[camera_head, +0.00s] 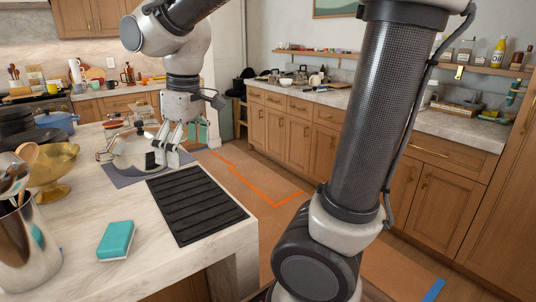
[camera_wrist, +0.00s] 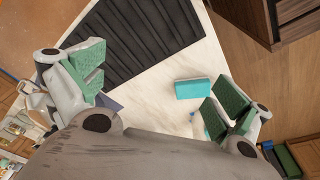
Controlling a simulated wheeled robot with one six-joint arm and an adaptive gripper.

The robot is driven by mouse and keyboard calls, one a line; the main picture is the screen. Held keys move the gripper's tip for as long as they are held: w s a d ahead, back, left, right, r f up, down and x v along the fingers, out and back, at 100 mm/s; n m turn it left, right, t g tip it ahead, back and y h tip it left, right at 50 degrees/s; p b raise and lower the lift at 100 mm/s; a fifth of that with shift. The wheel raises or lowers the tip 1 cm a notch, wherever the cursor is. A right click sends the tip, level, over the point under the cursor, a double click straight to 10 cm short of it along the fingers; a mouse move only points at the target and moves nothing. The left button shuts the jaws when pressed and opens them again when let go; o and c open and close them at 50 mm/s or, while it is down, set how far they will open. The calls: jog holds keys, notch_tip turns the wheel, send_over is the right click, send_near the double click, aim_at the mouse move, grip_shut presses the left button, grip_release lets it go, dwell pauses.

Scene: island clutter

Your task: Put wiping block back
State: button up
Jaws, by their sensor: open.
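The wiping block (camera_head: 115,240) is a teal block with a pale lower layer. It lies on the marble island top near its front, left of a black ribbed mat (camera_head: 195,208). In the wrist view the block (camera_wrist: 193,88) lies on the bare top, below the black mat (camera_wrist: 135,40). My gripper (camera_head: 178,148) is open and empty, beyond the black mat and beside a glass-lidded pan. It is well apart from the block. In the wrist view its green-padded fingers (camera_wrist: 157,86) are spread wide, the right one near the block in the picture.
The lidded pan (camera_head: 135,152) sits on a grey mat (camera_head: 128,176). A gold bowl (camera_head: 52,168) and a metal utensil pot (camera_head: 22,240) stand at the left. The blue pot (camera_head: 57,121) is farther back. Bare marble surrounds the block. Floor lies beyond the island's right edge.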

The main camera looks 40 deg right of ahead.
jog(key=s+d+m+t, duration=0.2)
jog(key=s+d+m, duration=0.5)
jog(key=s+d, duration=0.6)
jog(key=shift+d+f+t+h, duration=0.3)
jog(key=shift+d+t+h, duration=0.1)
jog(key=shift+d, duration=0.45)
jog(key=shift+s, duration=0.1)
